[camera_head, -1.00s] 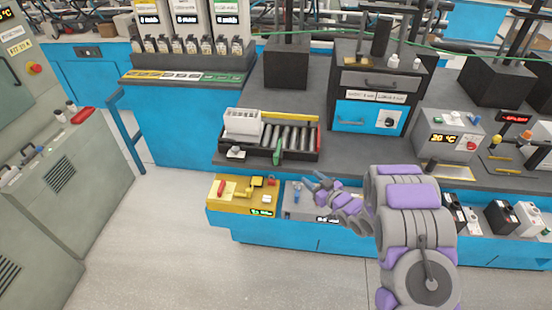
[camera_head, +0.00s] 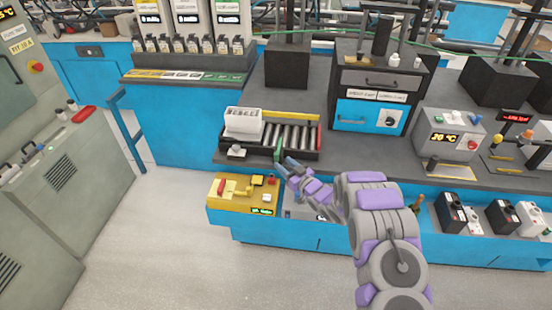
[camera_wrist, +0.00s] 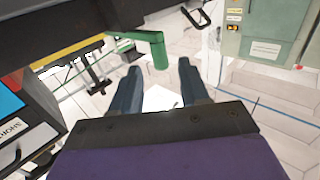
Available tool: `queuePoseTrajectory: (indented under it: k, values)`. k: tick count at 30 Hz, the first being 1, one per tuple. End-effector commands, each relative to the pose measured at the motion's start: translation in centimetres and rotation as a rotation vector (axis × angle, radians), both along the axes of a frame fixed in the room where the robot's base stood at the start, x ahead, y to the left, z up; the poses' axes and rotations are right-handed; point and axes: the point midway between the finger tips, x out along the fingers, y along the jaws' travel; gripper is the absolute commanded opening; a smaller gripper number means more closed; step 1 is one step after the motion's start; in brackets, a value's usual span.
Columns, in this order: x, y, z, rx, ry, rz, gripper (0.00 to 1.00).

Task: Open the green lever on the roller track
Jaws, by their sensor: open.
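The roller track (camera_head: 262,153) is a dark tray with grey rollers on the bench. The green lever (camera_head: 279,147) hangs at its front edge. In the wrist view the green lever (camera_wrist: 158,52) is an L-shaped bar, seen ahead of and between my fingertips, apart from them as far as I can tell. My gripper (camera_head: 283,168) is at the lever's lower end in the head view, just in front of the track. In the wrist view my gripper (camera_wrist: 158,76) is open with nothing between its two blue-grey fingers. The gripper covers the lever's lower tip in the head view.
A white battery block (camera_head: 243,124) stands on the track's left end. A yellow control panel (camera_head: 232,192) is below the track's left side. Free floor lies in front of the bench.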

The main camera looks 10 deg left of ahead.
Motion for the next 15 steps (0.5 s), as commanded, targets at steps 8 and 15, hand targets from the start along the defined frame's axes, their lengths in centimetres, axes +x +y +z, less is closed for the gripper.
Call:
queuePoseTrajectory:
  k: [8,15]
  values:
    - [3.1,3.0,0.0,0.003,-0.003,0.001,0.45]
    - [4.4,4.0,0.1,0.001,-0.002,0.000,0.45]
